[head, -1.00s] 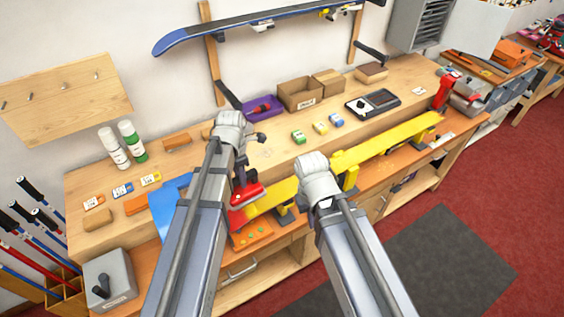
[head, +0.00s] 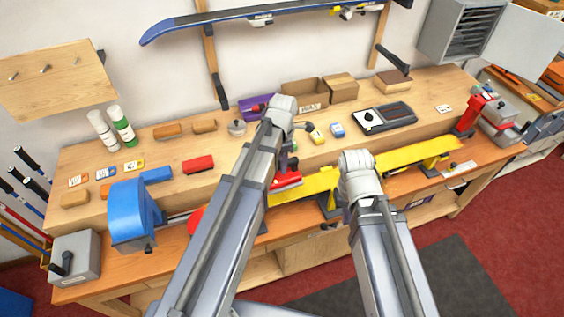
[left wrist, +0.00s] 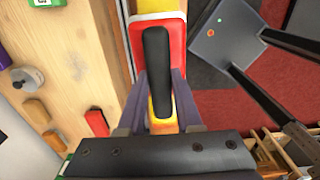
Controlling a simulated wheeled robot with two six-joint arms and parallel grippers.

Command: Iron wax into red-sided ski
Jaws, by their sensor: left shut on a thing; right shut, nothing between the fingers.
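A ski with a yellow upturned face (head: 405,157) lies along the front of the bench. Its side colour is hard to make out. My left gripper (head: 286,166) is shut on the black handle (left wrist: 157,75) of a red iron (head: 287,181). The iron's red body (left wrist: 174,42) is over the yellow face, which shows just beyond it in the left wrist view; I cannot tell whether they touch. My right gripper (head: 335,222) is shut and empty, mostly hidden by its arm, close to the ski's front side.
Black supports (head: 432,170) carry the ski. A blue machine (head: 130,215) stands at the left and a red clamp (head: 470,118) at the right. A red block (head: 198,164), small wax blocks (head: 337,130) and boxes (head: 305,97) lie behind.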

